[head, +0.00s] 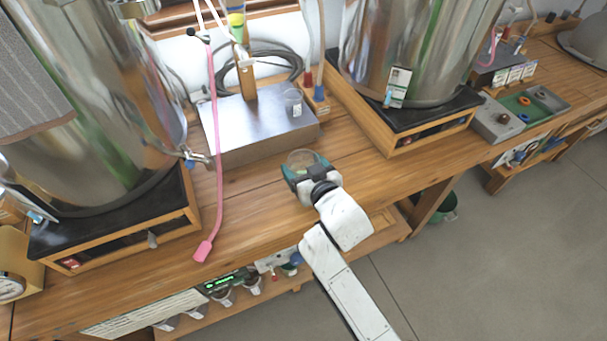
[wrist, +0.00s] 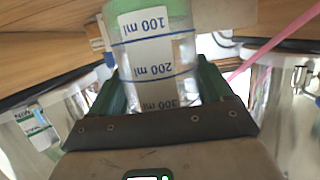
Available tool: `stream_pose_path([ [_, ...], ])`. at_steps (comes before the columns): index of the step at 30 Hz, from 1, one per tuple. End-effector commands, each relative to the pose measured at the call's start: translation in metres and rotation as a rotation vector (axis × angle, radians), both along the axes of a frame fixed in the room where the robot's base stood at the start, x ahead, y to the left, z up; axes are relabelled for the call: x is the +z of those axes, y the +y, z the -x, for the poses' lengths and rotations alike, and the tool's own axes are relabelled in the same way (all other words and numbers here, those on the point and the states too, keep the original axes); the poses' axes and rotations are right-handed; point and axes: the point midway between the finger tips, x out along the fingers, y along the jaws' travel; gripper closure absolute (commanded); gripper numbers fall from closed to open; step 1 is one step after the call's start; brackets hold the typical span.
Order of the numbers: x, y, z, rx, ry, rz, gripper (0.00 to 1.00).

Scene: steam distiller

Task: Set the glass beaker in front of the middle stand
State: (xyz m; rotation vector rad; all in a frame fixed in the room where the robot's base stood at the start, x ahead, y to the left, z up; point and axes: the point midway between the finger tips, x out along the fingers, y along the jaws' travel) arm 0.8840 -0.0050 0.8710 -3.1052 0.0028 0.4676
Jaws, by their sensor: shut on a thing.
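The glass beaker (head: 301,157) is clear, with a greenish tint, and is in my gripper (head: 303,172) in the head view. In the wrist view the beaker (wrist: 158,55) fills the space between the green fingers of my gripper (wrist: 160,88); its 100, 200 and 300 ml marks read upside down. The middle stand (head: 238,145) is a low grey metal box on the wooden bench. The beaker is near the front right of this stand, apart from it. I cannot tell whether its base touches the bench.
A small clear cup (head: 292,100) is on the stand. A pink hose (head: 219,150) hangs down to the bench at left. Large steel vessels stand on wooden bases (head: 130,240) (head: 430,132) at both sides. The bench (head: 255,205) is clear in front of the stand.

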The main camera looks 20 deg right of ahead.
Motion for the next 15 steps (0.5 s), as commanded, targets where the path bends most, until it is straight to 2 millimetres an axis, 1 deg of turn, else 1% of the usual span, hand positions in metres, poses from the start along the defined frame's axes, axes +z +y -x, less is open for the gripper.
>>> stream_pose_path([
  [1, -0.005, -0.001, -0.004, -0.001, 0.001, 0.001, 0.56],
  [3, -0.017, -0.001, -0.003, -0.001, 0.003, 0.001, 0.56],
  [6, -0.029, -0.001, -0.003, -0.001, 0.002, 0.001, 0.56],
  [9, -0.034, -0.001, -0.003, 0.0, 0.001, 0.0, 0.56],
  [15, -0.033, 0.0, -0.003, 0.0, 0.0, 0.0, 0.56],
])
